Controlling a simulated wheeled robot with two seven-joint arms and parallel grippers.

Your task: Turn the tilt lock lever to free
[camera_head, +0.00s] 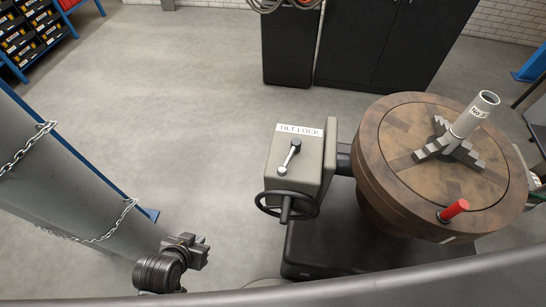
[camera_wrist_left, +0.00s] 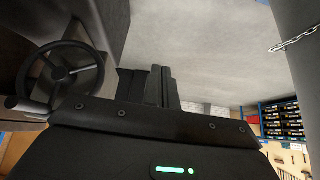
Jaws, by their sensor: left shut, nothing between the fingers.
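The tilt lock lever (camera_head: 291,157) is a short silver bar with a dark knob end and a pale ball end. It sits on top of a grey box (camera_head: 312,185), just below a white "TILT LOCK" label (camera_head: 299,130). It lies slanted, with its dark end toward the label. My left gripper (camera_head: 203,250) is low in the head view, left of the box and well apart from the lever. Its fingers (camera_wrist_left: 160,86) are shut and empty in the left wrist view. The lever cannot be made out there. My right gripper is not in view.
A black handwheel (camera_head: 288,205) juts from the box's near side; it also shows in the left wrist view (camera_wrist_left: 75,75). A round brown table (camera_head: 390,150) with a chuck, a grey tube and a red handle stands right. A chained grey column (camera_head: 70,180) stands left. Floor between is clear.

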